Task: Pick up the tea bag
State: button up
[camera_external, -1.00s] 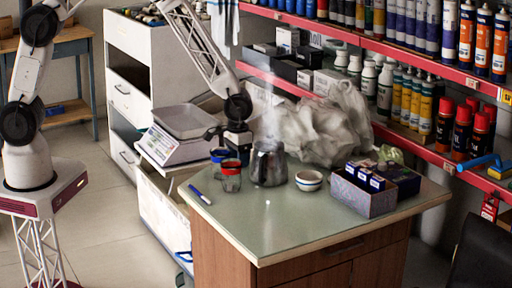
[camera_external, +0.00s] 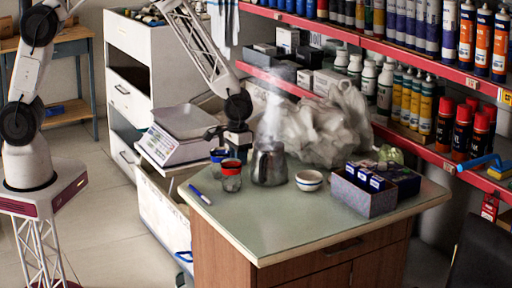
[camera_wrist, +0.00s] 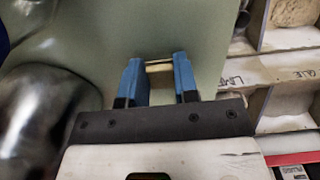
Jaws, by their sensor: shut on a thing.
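My gripper (camera_wrist: 158,76) shows in the wrist view with two blue fingers. It is shut on a small, thin beige thing (camera_wrist: 158,67), which spans the gap between the fingertips. This seems to be the tea bag, though only its edge shows. The green tabletop (camera_wrist: 204,45) lies beyond the fingers. The fingertips and the held thing are too small to make out clearly there.
A dark metal pot (camera_external: 269,165) stands close by, with vapour above it. A striped bowl (camera_external: 309,180), a grey box of small blue packets (camera_external: 362,195) and a blue pen (camera_external: 200,196) are on the table. A scale (camera_external: 183,136) stands behind. The table's front is clear.

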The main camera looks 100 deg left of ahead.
jog(key=shift+r, duration=0.1)
dwell(0.3)
jog(key=shift+r, duration=0.65)
notch_tip(320, 180, up, 2)
jog(key=s+d, duration=0.1)
jog(key=s, duration=0.4)
jog(key=s+d+r, duration=0.1)
jog(key=s+d, duration=0.1)
jog(key=s, duration=0.3)
jog(key=s+d, duration=0.2)
jog(key=s, duration=0.3)
jog(key=shift+d+r, duration=0.1)
jog(key=shift+r, duration=0.15)
jog(key=shift+s, duration=0.1)
